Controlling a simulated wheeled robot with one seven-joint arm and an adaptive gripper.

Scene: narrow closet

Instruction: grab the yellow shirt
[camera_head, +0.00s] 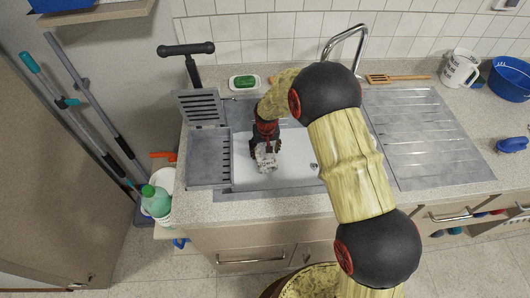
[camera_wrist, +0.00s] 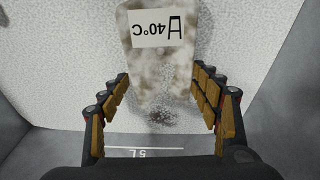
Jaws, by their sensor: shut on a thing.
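No yellow shirt shows in either view. My gripper (camera_head: 265,152) reaches down into the sink over a white basin. It is shut on a whitish object with brown stains (camera_head: 266,160). In the wrist view this stained object (camera_wrist: 160,75) lies between the two fingers of my gripper (camera_wrist: 160,88) and bears a white label reading "40°C", upside down. The fingers hide parts of its sides in the head view. I cannot tell whether the object rests on the basin floor.
The white basin (camera_head: 300,172) sits in the grey sink, with a faucet (camera_head: 345,40) behind. The drainboard (camera_head: 425,135) is clear.

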